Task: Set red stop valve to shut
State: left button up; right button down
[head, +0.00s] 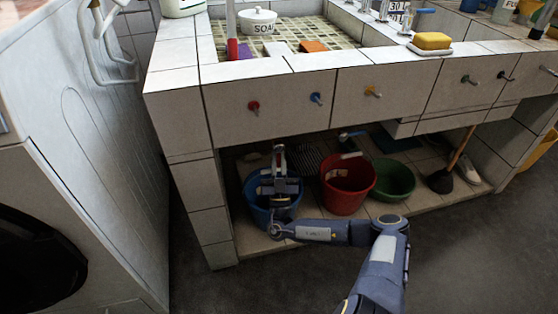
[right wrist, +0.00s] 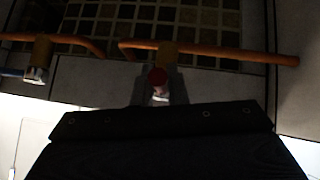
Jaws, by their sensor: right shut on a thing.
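The red stop valve (right wrist: 157,78) shows at the middle of the right wrist view, under an orange-brown pipe. Only its red end shows clearly; the picture is dark there. In the head view my right gripper (head: 279,150) reaches under the counter's front edge, above the blue bucket, and hides the valve. The gripper is shut on the valve; its fingers (right wrist: 158,98) meet the valve's pale lower part in the wrist view. The angle of the valve's handle cannot be read. My left gripper is not in view.
A blue-handled valve (head: 350,135) sits under the counter to the right. Red (head: 253,107) and blue (head: 316,99) knobs are on the front panel. A blue bucket (head: 258,208), red bucket (head: 345,192), green basin (head: 393,181) and plunger (head: 442,180) stand below. The front floor is clear.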

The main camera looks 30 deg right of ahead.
jog(key=c, duration=1.5)
grip_release()
jog(key=shift+o, duration=0.2)
jog(key=p+v, duration=0.1)
jog(key=v, duration=0.7)
